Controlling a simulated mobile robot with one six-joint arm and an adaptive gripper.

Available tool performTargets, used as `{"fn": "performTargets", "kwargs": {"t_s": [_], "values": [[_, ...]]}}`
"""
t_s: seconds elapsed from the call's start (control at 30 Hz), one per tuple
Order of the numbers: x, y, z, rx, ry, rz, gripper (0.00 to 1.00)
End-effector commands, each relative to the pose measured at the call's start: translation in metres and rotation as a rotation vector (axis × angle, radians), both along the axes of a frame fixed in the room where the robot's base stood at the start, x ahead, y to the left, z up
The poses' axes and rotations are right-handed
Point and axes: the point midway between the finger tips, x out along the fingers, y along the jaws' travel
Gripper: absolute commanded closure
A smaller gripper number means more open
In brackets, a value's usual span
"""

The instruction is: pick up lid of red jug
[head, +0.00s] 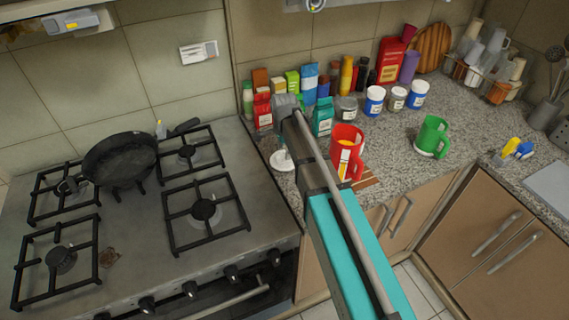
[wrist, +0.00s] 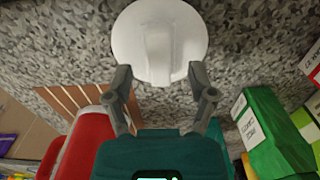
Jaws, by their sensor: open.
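The white round lid (wrist: 185,28) has a raised bar handle and lies on the speckled counter in the wrist view. In the head view the lid (head: 282,162) shows left of the red jug (head: 346,145), close to the stove. My gripper (wrist: 160,74) is open and empty, with a fingertip on each side of the near end of the handle. I cannot tell whether the fingers touch the lid. The red jug stands open-topped; part of it also shows at the lower left of the wrist view (wrist: 88,145). My arm hides most of my gripper in the head view.
A green jug (head: 433,137) stands to the right. Several boxes and jars, including a teal carton (head: 323,117), line the wall. A slatted wooden board (wrist: 72,100) lies near the red jug. The stove (head: 130,230) with a black pan (head: 120,158) is at the left.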

Motion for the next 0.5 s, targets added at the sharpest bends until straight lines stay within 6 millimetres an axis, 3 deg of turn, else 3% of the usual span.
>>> {"fn": "performTargets", "kwargs": {"t_s": [0.2,0.5], "values": [[0.000,-0.001,-0.021,0.000,0.000,0.000,0.29],[0.000,-0.002,-0.028,0.000,0.000,-0.001,0.29]]}}
